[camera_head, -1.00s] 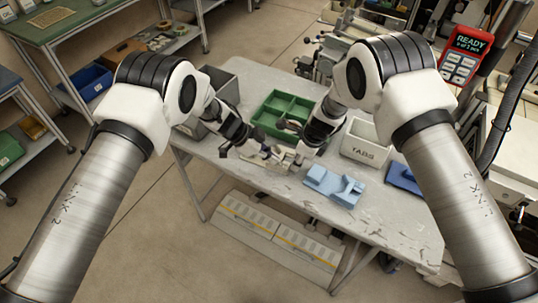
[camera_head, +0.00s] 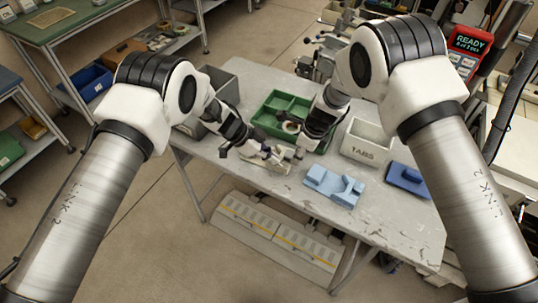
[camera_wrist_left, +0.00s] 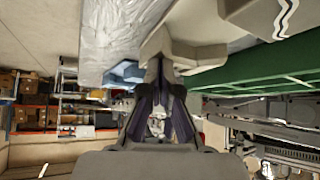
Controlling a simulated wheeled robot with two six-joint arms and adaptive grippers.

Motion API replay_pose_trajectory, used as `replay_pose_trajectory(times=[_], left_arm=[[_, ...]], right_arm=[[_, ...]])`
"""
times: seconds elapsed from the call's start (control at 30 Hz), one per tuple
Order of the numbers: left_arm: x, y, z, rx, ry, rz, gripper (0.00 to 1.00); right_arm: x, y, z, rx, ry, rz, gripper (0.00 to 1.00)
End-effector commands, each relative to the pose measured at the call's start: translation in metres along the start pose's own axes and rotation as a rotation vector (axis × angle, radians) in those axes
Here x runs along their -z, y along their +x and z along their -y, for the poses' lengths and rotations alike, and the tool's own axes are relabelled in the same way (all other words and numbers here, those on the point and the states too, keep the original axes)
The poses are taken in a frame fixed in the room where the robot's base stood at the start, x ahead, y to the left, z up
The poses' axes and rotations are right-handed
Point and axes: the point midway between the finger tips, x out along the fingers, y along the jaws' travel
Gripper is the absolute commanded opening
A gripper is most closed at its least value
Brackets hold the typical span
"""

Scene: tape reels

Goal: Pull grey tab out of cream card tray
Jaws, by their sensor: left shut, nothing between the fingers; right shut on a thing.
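The cream card tray (camera_head: 268,162) lies on the table's front left part in the head view, partly covered by my left gripper. My left gripper (camera_head: 262,151) is shut with nothing between its fingers, at the tray. Its fingers show shut in the left wrist view (camera_wrist_left: 160,92), with a cream surface (camera_wrist_left: 190,50) beyond them. My right gripper (camera_head: 301,150) is at the tray's right end, shut on a small greyish piece that looks like the grey tab (camera_head: 298,154). The piece is too small to tell whether it is clear of the tray.
A green divided tray (camera_head: 275,110) with a round reel (camera_head: 291,127) stands behind the grippers. A white bin marked TABS (camera_head: 366,142) stands to the right. A light blue fixture (camera_head: 333,186) and a dark blue block (camera_head: 408,179) lie in front. A grey bin (camera_head: 222,88) is at the left.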

Motion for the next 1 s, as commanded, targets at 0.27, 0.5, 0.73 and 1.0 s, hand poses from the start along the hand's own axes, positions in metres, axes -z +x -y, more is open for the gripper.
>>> replay_pose_trajectory(times=[0.27, 0.5, 0.73, 1.0], left_arm=[[-0.002, 0.003, -0.003, -0.006, -0.003, 0.003, 0.0], [-0.003, 0.003, -0.003, -0.006, -0.003, 0.003, 0.0], [-0.003, 0.003, -0.003, -0.006, -0.003, 0.003, 0.0], [0.0, 0.0, -0.003, -0.006, -0.002, 0.003, 0.0]], right_arm=[[-0.003, -0.009, 0.0, 0.001, -0.001, 0.0, 0.0], [-0.005, -0.018, 0.0, 0.002, -0.001, 0.0, 0.0], [-0.005, -0.021, 0.0, 0.0, -0.001, 0.0, 0.0], [-0.005, -0.021, 0.0, 0.001, -0.001, 0.0, 0.0]])
